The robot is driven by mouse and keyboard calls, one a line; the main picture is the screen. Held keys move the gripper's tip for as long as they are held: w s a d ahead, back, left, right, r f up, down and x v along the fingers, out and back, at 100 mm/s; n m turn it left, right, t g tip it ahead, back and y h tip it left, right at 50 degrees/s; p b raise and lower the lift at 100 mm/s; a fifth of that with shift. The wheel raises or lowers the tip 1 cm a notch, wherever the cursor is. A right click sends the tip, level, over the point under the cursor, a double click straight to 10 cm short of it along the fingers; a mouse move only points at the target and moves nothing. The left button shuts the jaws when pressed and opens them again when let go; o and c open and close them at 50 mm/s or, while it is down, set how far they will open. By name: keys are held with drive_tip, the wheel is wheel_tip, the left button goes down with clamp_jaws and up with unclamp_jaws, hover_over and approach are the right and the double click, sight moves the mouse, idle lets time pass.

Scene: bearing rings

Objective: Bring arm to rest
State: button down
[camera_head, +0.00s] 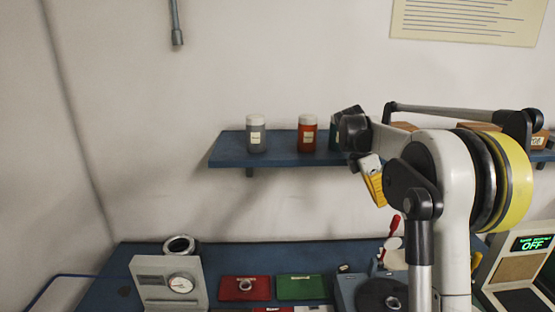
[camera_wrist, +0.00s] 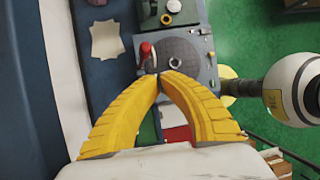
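My gripper (camera_head: 376,190) hangs in front of the wall just below the blue shelf, its yellow fingers pointing down. In the wrist view my gripper (camera_wrist: 159,76) has its two ribbed yellow fingers meeting at the tips, with nothing seen between them. My arm is raised and bent at the right of the head view. It hides part of the shelf and bench.
The blue shelf (camera_head: 280,160) carries a grey jar (camera_head: 256,138), a red jar (camera_head: 307,138) and more items behind my arm. On the bench stand a dial gauge (camera_head: 169,283), a red tray (camera_head: 240,292), a green tray (camera_head: 302,288) and a press with a red-handled lever (camera_head: 394,226).

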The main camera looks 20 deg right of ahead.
drive_tip(key=s+a+f+m+t+b, duration=0.1)
drive_tip(key=s+a+m+t+b, duration=0.35)
drive_tip(key=a, duration=0.65)
drive_tip(key=s+a+f+m+t+y+b, duration=0.45)
drive_tip(key=s+a+f+m+b, duration=0.55)
drive_tip(key=s+a+f, duration=0.75)
drive_tip(key=w+d+r+m+y+p, duration=0.1)
drive_tip(key=w+d+r+m+p, duration=0.35)
drive_tip(key=d+m, duration=0.4)
drive_tip(key=w+d+r+m+p, duration=0.3)
drive_tip(key=d+r+m+p, duration=0.3)
drive_tip(key=m, duration=0.4)
drive_tip(key=s+d+r+m+t+p, duration=0.1)
drive_tip(key=d+r+m+t+p, duration=0.1)
drive_tip(key=d+m, duration=0.8)
drive_tip(key=d+r+m+t+p, duration=0.25)
drive_tip(key=d+m, duration=0.25)
drive_tip(key=d, duration=0.9)
drive_tip(key=a+r+b+x, duration=0.1)
drive_tip(key=x, duration=1.2)
drive_tip(key=shift+w+m+g+y+b, duration=0.3)
drive_tip(key=shift+w+g+y, duration=0.05)
drive_tip(key=shift+w, duration=0.05)
